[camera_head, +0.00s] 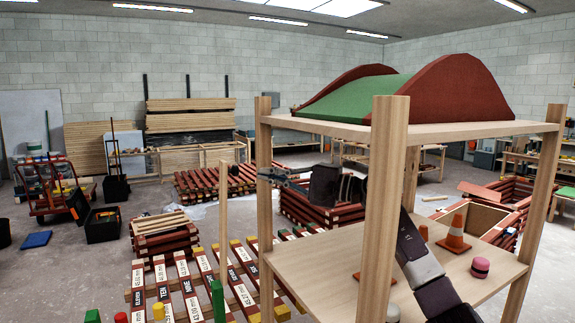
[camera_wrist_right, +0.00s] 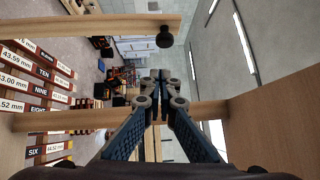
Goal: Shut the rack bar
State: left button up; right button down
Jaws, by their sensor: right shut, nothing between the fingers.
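The wooden rack (camera_head: 385,200) stands at the right in the head view, with square posts and two shelves. A slim pale bar (camera_head: 222,220), which I take for the rack bar, stands upright left of the rack's left post (camera_head: 264,220). In the right wrist view, turned sideways, the bar (camera_wrist_right: 100,26) runs along the top and has a dark knob (camera_wrist_right: 165,37) near its end. My right gripper (camera_head: 268,175) is shut and empty by the left post, to the right of the bar and apart from it. My left gripper is not in view.
The top shelf holds a red-and-green arched piece (camera_head: 440,90). The lower shelf holds orange cones (camera_head: 455,232) and a pink round object (camera_head: 480,267). Labelled red battens (camera_head: 185,280) lie left of the rack. My right arm crosses the rack between its shelves.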

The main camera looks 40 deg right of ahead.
pick_arm(q)
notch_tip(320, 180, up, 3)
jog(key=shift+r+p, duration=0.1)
jog(key=shift+p, duration=1.05)
pick_arm(e)
jog(key=a, duration=0.1)
jog(key=w+a, duration=0.1)
jog(key=a, duration=0.2)
jog(key=shift+w+r, duration=0.15)
jog(key=shift+r, duration=0.1)
jog(key=shift+a, duration=0.1)
